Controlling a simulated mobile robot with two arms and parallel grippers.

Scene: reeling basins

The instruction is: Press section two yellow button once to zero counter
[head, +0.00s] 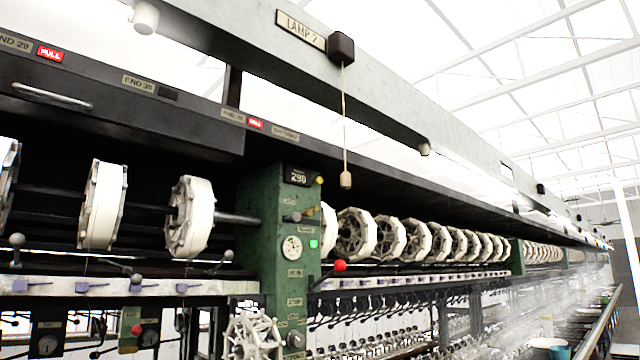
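A small yellow button (320,180) sits at the top right of the green machine post (262,215) in the head view. Just left of it is a dark counter (298,177) whose display reads about 290. The small plate above the digits is too small to read, so I cannot tell the section number from it. Neither of my grippers shows in this view, and nothing is touching the button.
A red ball-ended lever (339,266) sticks out right of the post. A lamp pull cord (346,180) hangs to the button's right. White reels (190,216) line both sides. A spoked handwheel (252,336) is below. Steam (540,290) rises at the right.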

